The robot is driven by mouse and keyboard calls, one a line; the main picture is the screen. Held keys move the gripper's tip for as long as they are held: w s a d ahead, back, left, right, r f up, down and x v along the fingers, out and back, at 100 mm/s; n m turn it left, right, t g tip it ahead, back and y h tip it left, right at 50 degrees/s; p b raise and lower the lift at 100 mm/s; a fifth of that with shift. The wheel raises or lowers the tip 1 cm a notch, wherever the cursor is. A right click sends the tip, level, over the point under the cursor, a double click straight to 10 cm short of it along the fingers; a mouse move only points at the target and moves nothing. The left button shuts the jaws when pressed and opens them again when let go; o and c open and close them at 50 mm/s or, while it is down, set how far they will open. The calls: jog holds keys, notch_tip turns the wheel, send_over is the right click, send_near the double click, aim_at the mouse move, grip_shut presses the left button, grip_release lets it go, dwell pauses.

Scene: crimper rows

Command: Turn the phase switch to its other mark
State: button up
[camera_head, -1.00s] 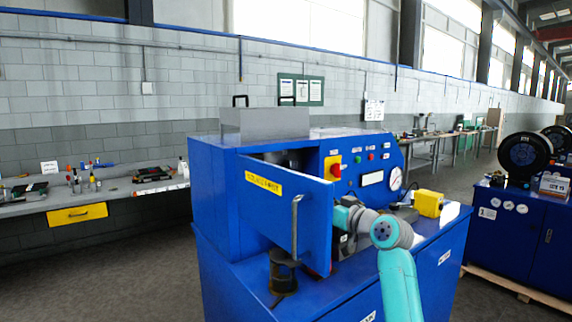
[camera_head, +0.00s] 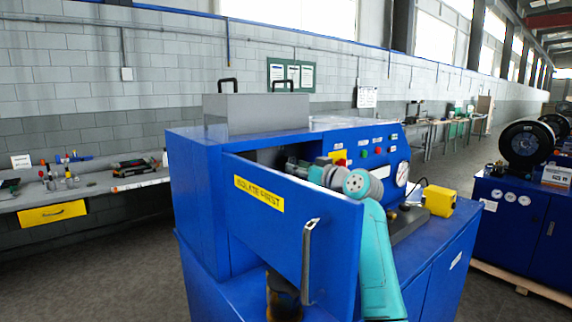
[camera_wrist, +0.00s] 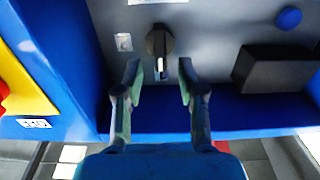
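The phase switch (camera_wrist: 160,42) is a black rotary knob on a grey panel inside the blue cabinet, seen in the wrist view. A white line on its lower end points down toward my gripper. My gripper (camera_wrist: 160,78) is open and empty, its two fingers apart on either side of the knob's lower end, with no contact visible. In the head view my gripper (camera_head: 296,166) is inside the cabinet opening behind the open blue door (camera_head: 290,235), and the switch is hidden there.
The open door with a yellow label (camera_head: 259,193) and metal handle (camera_head: 309,262) stands in front of my arm. In the wrist view a black block (camera_wrist: 275,70) and a blue button (camera_wrist: 289,17) are right of the switch. A yellow and red part (camera_wrist: 20,85) is at left.

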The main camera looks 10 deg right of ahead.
jog(key=shift+x, duration=2.85)
jog(key=shift+c, duration=0.2)
grip_shut()
